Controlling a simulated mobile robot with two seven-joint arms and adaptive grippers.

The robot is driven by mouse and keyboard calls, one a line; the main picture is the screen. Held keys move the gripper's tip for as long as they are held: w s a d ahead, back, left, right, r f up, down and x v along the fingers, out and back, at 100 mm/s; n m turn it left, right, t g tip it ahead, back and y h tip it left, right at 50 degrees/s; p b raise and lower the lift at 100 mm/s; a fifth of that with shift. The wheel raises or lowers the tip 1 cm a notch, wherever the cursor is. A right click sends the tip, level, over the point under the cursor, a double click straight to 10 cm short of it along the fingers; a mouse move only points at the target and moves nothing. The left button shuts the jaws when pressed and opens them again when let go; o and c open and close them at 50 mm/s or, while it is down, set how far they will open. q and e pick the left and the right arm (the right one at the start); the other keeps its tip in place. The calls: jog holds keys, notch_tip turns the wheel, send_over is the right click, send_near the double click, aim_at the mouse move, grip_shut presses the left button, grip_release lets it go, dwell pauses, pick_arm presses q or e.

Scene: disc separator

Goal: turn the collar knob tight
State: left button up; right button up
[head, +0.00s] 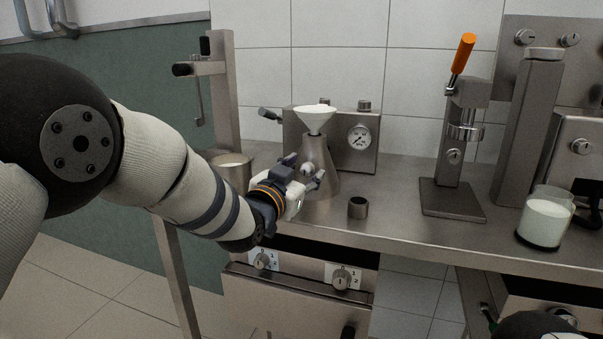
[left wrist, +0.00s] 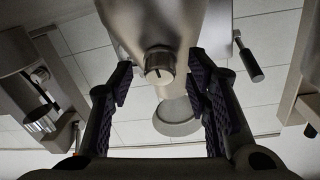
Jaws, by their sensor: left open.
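The collar knob (left wrist: 160,66) is a small round metal knob with a dark index line, on the side of the tapered metal separator body (head: 318,157). In the left wrist view it lies between the two dark padded fingers of my left gripper (left wrist: 160,92), with a gap on each side. In the head view my left gripper (head: 304,171) is open in front of the body, and the knob (head: 308,168) shows partly between its fingers. A pale funnel-shaped bowl (head: 314,119) tops the body.
A metal box with a gauge (head: 359,136) stands behind the separator. Further right are an orange-handled press (head: 454,150) and a beaker of white liquid (head: 546,217). The counter's front middle is clear.

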pick_arm(q)
jog(key=v, duration=1.2)
jog(key=s+a+f+n+g+y+p, duration=0.25)
jog(key=s+a+f+g, duration=0.25)
jog(key=s+f, duration=0.7)
jog(key=s+a+f+n+g+y+p, duration=0.1)
jog(key=s+a+f+n+g+y, duration=0.35)
jog(key=f, duration=1.15)
jog(key=s+a+f+g, duration=0.1)
jog(key=s+a+g, duration=0.1)
jog(key=s, duration=0.9)
jog(key=s+a+f+g+p, duration=0.1)
jog(key=s+a+f+g, duration=0.1)
jog(key=s, duration=1)
jog(key=s+a+f+g, duration=0.2)
jog(key=s+g, duration=0.3)
jog(key=s, duration=0.7)
jog(key=shift+s+a+f+n+p, duration=0.2)
jog(key=shift+a+f+n+p, duration=0.1)
jog(key=shift+a, duration=0.55)
pick_arm(e)
jog(key=w+r+t, duration=0.2)
jog(key=w+r, duration=0.3)
jog(key=r, duration=0.1)
jog(key=shift+w, duration=0.3)
